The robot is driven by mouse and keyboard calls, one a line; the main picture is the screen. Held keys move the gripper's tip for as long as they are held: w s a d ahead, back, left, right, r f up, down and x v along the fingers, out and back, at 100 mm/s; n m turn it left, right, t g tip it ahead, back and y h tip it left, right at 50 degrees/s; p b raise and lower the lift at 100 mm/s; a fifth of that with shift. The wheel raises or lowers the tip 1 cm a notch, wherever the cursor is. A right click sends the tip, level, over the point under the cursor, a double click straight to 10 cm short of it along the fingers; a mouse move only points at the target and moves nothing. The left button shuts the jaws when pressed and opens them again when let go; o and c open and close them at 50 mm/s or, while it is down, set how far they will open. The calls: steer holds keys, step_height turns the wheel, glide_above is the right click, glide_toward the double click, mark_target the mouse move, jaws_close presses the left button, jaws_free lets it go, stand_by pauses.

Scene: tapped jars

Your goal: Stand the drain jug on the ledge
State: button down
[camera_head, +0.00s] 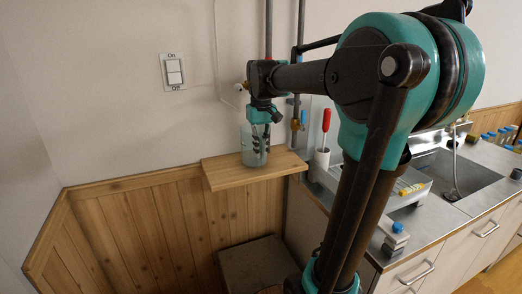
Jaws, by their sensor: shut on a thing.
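The drain jug (249,154) is a clear, pale bottle-like vessel. It is upright at the wooden ledge (224,178), over the ledge's middle. Its base appears to touch or nearly touch the ledge top; I cannot tell which. My gripper (260,130) points down from above and is shut on the jug at its upper part. Dark finger parts show in front of or through the clear wall. The jug's neck is hidden by my gripper.
A light switch (174,72) is on the wall at left. Pipes (301,30) run up the wall behind my arm. A steel counter (425,215) with a sink (462,172) lies right.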

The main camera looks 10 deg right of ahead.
mark_target(261, 136)
steer(key=shift+f, duration=0.6)
stand_by(1.0)
steer(key=c, duration=1.5)
jaws_free()
steer(key=shift+c, duration=0.2)
steer(key=shift+r, duration=0.1)
steer(key=shift+r, duration=3.9)
step_height(261, 136, up, 12)
steer(key=shift+s, duration=0.1)
